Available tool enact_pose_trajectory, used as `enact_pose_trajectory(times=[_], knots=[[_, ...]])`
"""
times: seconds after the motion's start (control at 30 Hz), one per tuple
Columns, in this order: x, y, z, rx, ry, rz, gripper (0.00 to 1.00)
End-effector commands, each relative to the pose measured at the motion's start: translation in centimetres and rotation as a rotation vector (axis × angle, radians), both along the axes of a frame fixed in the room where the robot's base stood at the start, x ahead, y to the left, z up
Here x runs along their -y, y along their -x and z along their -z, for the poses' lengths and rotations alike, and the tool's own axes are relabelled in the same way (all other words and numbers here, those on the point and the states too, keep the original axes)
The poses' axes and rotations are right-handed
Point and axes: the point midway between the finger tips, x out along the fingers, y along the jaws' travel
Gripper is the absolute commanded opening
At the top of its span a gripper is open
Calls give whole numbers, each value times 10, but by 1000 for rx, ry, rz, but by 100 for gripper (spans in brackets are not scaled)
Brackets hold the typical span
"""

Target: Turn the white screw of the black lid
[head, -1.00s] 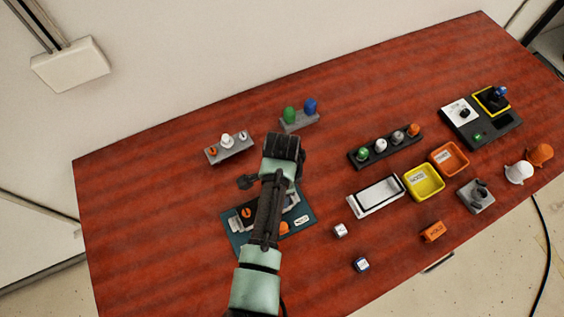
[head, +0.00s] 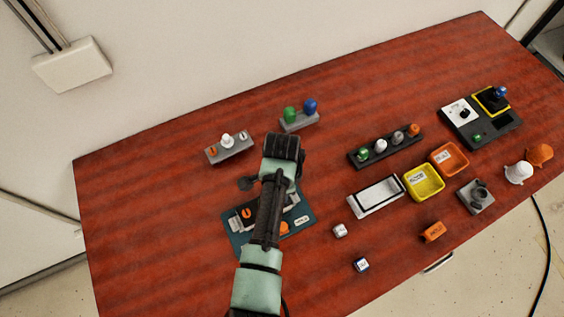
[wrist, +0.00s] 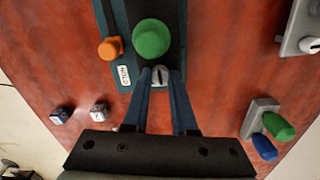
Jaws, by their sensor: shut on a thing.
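In the wrist view, the white screw (wrist: 160,76) has a dark slot and sits at the near end of the black lid (wrist: 175,25). My gripper (wrist: 160,80) has its two fingers on either side of the screw, shut on it. A green knob (wrist: 151,38) stands on the lid just beyond the fingertips. The lid is on a teal board (wrist: 108,14), which also shows in the head view (head: 236,243). There my arm hides much of the board, and the fingertips and screw cannot be seen.
An orange knob (wrist: 110,48) stands beside the lid. A grey block with green and blue knobs (head: 299,124) and another grey block (head: 229,151) stand behind the board. The table's left side is clear.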

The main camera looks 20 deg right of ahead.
Motion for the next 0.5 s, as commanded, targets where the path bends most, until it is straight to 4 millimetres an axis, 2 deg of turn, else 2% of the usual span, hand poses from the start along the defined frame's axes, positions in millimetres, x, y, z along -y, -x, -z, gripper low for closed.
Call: enact_pose_trajectory(times=[0.27,0.5], knots=[[1,1,-1,-2,1,-168,0],[2,0,-1,-2,2,-391,0]])
